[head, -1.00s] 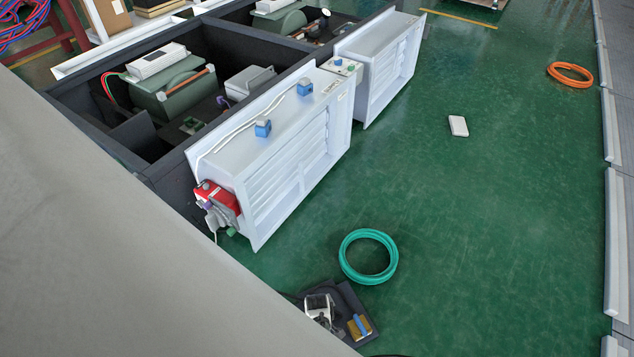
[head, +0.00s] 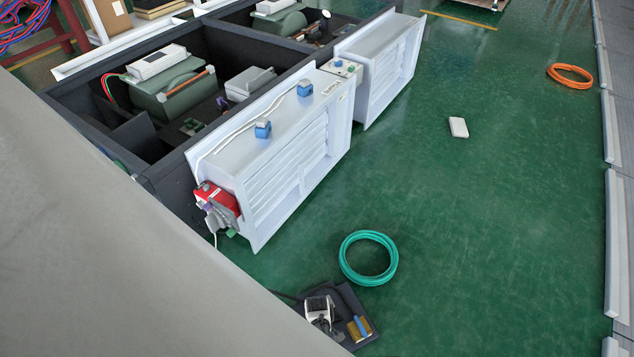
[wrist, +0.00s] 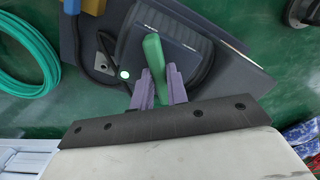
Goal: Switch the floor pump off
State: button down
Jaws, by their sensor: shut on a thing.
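The floor pump is a dark base plate (head: 347,297) with a black ribbed body on the green floor, low in the head view. It fills the top middle of the wrist view (wrist: 235,62). A green lever (wrist: 153,56) stands up from the pump. My gripper (wrist: 158,84) has its two purple fingers shut on the lever's lower end. A small round light (wrist: 124,74) beside the lever glows green. A brass and blue part (head: 360,328) sits at the plate's edge. My pale arm hides the lower left of the head view.
A teal hose coil (head: 368,258) lies just behind the pump. White louvred damper boxes (head: 285,165) stand further back, with a red actuator (head: 215,197) on the near one. Open floor extends to the right, with a small white box (head: 458,127) and an orange coil (head: 570,75).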

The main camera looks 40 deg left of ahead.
jog(key=m, duration=1.2)
jog(key=shift+m, duration=1.7)
jog(key=c, duration=1.4)
grip_release()
jog(key=shift+r, duration=0.1)
